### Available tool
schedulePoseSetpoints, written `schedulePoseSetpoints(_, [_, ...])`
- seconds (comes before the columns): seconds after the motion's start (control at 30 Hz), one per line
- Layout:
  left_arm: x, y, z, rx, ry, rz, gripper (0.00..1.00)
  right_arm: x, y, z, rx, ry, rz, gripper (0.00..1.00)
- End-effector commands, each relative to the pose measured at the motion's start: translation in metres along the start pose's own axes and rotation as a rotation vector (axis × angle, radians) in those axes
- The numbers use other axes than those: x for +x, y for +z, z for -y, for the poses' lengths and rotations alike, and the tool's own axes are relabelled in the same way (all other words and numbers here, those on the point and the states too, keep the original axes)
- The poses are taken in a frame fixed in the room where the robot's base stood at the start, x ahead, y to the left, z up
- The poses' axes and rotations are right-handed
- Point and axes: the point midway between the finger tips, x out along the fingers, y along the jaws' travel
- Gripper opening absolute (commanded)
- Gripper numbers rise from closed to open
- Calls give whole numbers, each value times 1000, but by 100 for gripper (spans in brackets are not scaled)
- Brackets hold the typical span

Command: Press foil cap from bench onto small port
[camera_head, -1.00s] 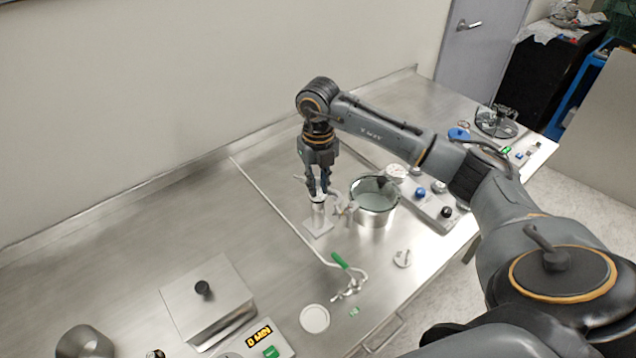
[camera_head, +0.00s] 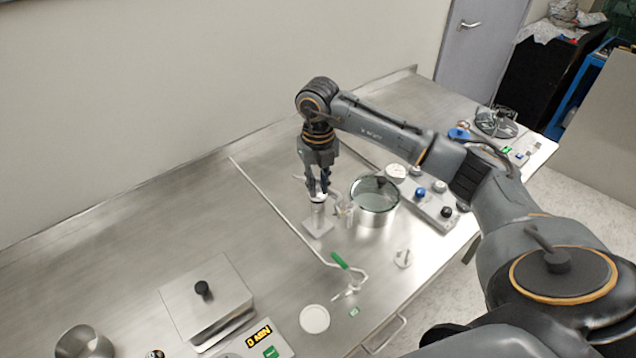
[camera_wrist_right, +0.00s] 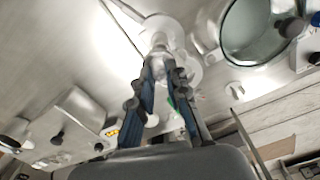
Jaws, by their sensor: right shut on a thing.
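My right gripper (camera_head: 318,191) is shut on a small pale cap, the foil cap (camera_head: 318,197). The cap is at the top of a short upright metal tube, seemingly the small port (camera_head: 318,212), which stands on a small square base. I cannot tell if the cap is seated or only touching the tube's top. In the right wrist view my fingertips (camera_wrist_right: 158,58) close together in front of the pale tube; the fingers hide most of the cap. My left gripper is not in view.
A bent rod with a green grip (camera_head: 339,260) runs along the bench. A knobbed control panel (camera_head: 432,205) is further right. A lidded metal box (camera_head: 207,300) and white disc (camera_head: 314,319) are in front.

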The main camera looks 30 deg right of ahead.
Motion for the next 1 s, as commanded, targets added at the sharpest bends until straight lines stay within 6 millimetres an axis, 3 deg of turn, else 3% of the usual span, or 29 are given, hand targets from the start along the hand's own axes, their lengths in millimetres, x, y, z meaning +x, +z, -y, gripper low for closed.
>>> schedulePoseSetpoints(1.0, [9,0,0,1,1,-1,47,12,0,0,0,0,0,3])
